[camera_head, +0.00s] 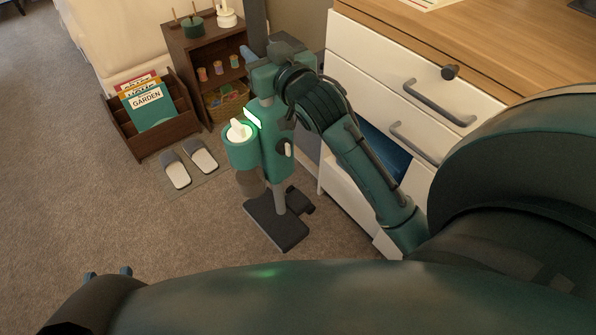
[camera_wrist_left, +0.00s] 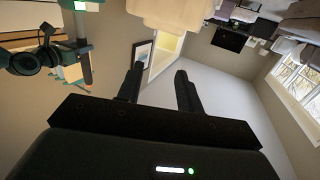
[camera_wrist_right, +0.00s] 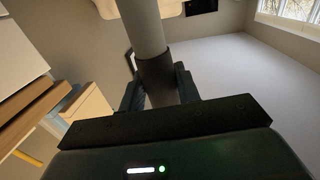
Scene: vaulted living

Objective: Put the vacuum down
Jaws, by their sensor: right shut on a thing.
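The vacuum (camera_head: 277,150) is a green stick type with a lit panel, a pale-topped canister and a dark flat floor head (camera_head: 278,222). It stands about upright, its floor head at the carpet; I cannot tell whether it bears weight. My right gripper (camera_head: 279,50) is at the vacuum's top, where it hides part of the handle. In the right wrist view, my right gripper (camera_wrist_right: 160,84) is shut around the dark sleeve on the vacuum's grey tube (camera_wrist_right: 142,28). My left gripper (camera_head: 107,273) is low at the left, open and empty, as the left wrist view shows (camera_wrist_left: 158,82).
A white drawer cabinet (camera_head: 390,62) with a wooden top stands close right of the vacuum. Behind are a small brown shelf (camera_head: 193,52) and a magazine rack (camera_head: 122,133). Slippers (camera_head: 174,170) lie on a mat left of the vacuum. Carpet (camera_head: 75,215) at left is clear.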

